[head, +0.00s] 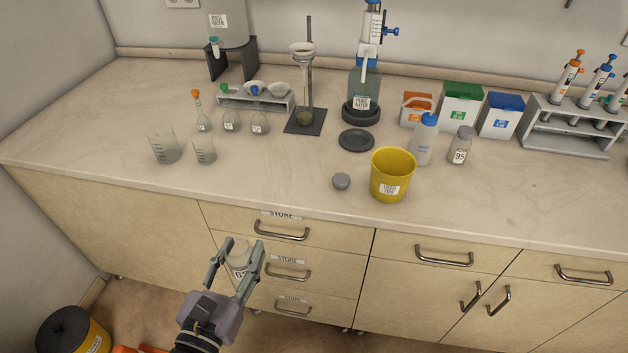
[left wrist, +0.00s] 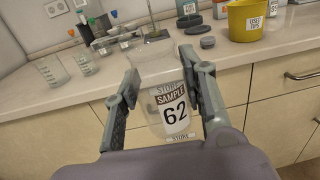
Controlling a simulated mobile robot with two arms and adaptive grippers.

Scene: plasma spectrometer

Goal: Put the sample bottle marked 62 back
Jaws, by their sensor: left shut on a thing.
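The sample bottle marked 62 (head: 239,258) is clear with a white label. My left gripper (head: 240,262) is shut on it and holds it in the air before the drawer fronts, below counter height. In the left wrist view the bottle (left wrist: 173,112) stands about upright between the two fingers, label reading SAMPLE 62. Three drawers labelled STORE, top (head: 282,232), middle (head: 287,271) and bottom (head: 293,305), are shut behind it. A small grey cap (head: 341,182) lies on the counter. My right gripper is not in view.
A yellow tub (head: 392,175), a bottle marked 95 (head: 461,146) and a wash bottle (head: 424,140) stand on the counter (head: 270,180). Two beakers (head: 164,147) stand at left. Drawer handles stick out near the gripper. A yellow bin (head: 74,335) stands on the floor at lower left.

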